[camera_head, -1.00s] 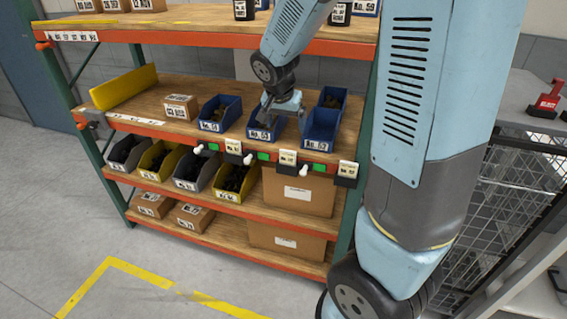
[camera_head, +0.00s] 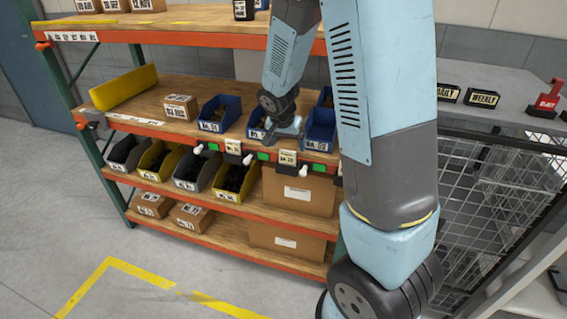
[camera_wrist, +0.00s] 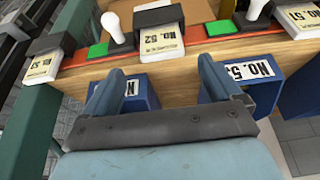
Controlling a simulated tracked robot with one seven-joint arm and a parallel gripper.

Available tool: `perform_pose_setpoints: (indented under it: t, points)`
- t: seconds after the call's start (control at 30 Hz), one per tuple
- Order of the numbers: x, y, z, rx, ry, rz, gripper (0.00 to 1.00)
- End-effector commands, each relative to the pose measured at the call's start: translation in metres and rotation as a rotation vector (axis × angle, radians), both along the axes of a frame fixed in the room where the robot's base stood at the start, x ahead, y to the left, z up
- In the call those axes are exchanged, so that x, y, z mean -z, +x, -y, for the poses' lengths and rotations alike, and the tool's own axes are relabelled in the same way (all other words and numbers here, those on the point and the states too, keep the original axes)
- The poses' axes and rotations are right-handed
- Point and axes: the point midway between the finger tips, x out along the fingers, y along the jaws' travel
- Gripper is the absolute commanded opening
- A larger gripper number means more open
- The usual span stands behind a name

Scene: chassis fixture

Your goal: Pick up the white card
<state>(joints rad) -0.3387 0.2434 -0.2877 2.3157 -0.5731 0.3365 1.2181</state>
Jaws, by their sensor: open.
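Several white cards sit in dark holders along the shelf's front edge. In the head view, one white card (camera_head: 233,147) is left of my gripper and another white card (camera_head: 287,158) is just below it. In the wrist view, a white card (camera_wrist: 161,42) marked No. 52 lies beyond the gap between my fingers, with other white cards at far left (camera_wrist: 43,66) and upper right (camera_wrist: 300,18). My gripper (camera_head: 284,137) is open and empty, apart from the cards, in front of the blue bins; its fingers (camera_wrist: 165,95) show in the wrist view.
Blue bins (camera_head: 219,113) stand on the shelf (camera_head: 190,88), close to my gripper. White knobs (camera_wrist: 116,30) and green pads (camera_wrist: 220,28) sit between the card holders. A wire-mesh cage (camera_head: 490,190) stands at right. The floor at front left is clear.

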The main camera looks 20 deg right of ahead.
Motion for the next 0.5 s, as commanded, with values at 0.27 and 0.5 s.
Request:
perform_pose_setpoints:
  t: [0.27, 0.5]
  points:
    - [0.032, 0.008, 0.001, 0.001, -0.002, -0.004, 0.92]
    - [0.045, 0.013, 0.004, -0.001, 0.000, -0.002, 0.92]
